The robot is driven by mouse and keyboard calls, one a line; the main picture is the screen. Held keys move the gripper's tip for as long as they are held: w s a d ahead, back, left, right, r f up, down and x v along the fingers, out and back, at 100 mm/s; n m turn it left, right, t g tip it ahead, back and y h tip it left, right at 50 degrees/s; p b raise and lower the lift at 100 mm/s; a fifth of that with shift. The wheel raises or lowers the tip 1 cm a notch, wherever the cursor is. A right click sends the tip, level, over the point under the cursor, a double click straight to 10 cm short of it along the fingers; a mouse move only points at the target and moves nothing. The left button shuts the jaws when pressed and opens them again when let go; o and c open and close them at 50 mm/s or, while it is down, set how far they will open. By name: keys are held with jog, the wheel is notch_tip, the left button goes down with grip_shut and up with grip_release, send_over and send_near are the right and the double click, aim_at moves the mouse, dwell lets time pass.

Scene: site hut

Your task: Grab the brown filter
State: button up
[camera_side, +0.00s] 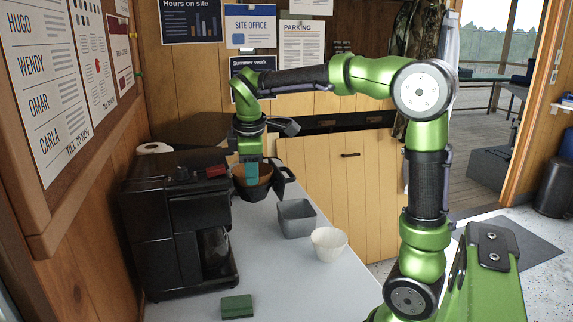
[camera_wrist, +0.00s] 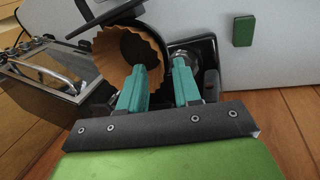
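The brown filter (camera_side: 256,184), a fluted paper cup, sits in a black filter holder (camera_side: 284,177) with a handle, beside the coffee machine. In the wrist view the brown filter (camera_wrist: 103,52) shows its open mouth and dark inside. My gripper (camera_side: 249,178) points down at the filter, its teal fingers partly covering it in the side view. In the wrist view my gripper (camera_wrist: 160,70) has its fingers apart, with the filter's near rim between or just beneath them. The left finger overlaps the filter's mouth; I cannot tell whether either finger touches it.
The black coffee machine (camera_side: 170,232) stands close on the left. On the white counter (camera_side: 285,285) are a grey square container (camera_side: 296,219), a white fluted filter (camera_side: 328,243) and a green sponge (camera_side: 237,306). The counter's front middle is clear. A paper roll (camera_side: 155,148) lies behind the machine.

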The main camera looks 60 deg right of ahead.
jog(key=shift+x, duration=1)
grip_shut()
jog(key=shift+r, duration=0.1)
